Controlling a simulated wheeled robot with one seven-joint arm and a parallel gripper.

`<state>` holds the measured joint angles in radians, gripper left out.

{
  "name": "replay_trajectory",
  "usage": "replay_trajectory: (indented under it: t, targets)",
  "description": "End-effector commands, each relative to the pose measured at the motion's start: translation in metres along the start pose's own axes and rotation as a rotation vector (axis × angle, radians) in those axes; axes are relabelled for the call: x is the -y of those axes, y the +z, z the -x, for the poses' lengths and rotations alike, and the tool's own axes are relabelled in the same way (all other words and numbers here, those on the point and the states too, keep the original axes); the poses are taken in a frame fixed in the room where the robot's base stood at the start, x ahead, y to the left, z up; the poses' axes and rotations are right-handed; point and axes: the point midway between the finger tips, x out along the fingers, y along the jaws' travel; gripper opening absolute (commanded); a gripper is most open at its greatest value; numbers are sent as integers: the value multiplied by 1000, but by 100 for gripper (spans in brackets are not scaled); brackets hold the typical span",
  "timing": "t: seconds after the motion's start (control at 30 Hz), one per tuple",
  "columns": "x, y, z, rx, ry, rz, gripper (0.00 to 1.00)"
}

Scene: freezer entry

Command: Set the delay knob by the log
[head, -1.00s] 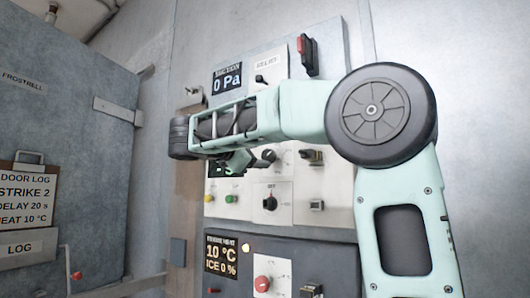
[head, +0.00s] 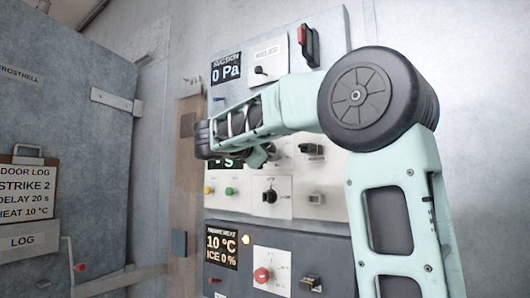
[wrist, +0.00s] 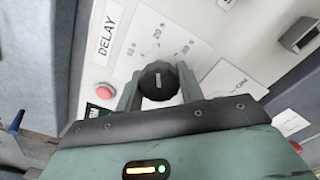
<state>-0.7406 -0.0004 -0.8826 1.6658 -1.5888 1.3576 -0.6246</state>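The black delay knob (wrist: 159,80) sits on a white plate beside a DELAY label (wrist: 108,36), in the wrist view. My gripper (wrist: 159,84) has one finger on each side of the knob, with no clear gap. In the head view my gripper (head: 258,156) is at the panel's middle section, and my wrist mostly hides the knob and the green display (head: 226,163). The display's digits are only partly readable. The door log (head: 27,198) on the left reads STRIKE 2, DELAY 20 s, HEAT 10 °C.
A lower grey section has a red knob (head: 262,275) and a display (head: 222,249) reading 10 °C. A red-handled switch (head: 308,45) juts out above.

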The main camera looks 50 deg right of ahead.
Motion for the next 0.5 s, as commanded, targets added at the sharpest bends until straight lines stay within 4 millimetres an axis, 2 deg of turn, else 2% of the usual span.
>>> replay_trajectory:
  t: [0.5]
  targets:
    - [-5,2,1,0,11,-49,15]
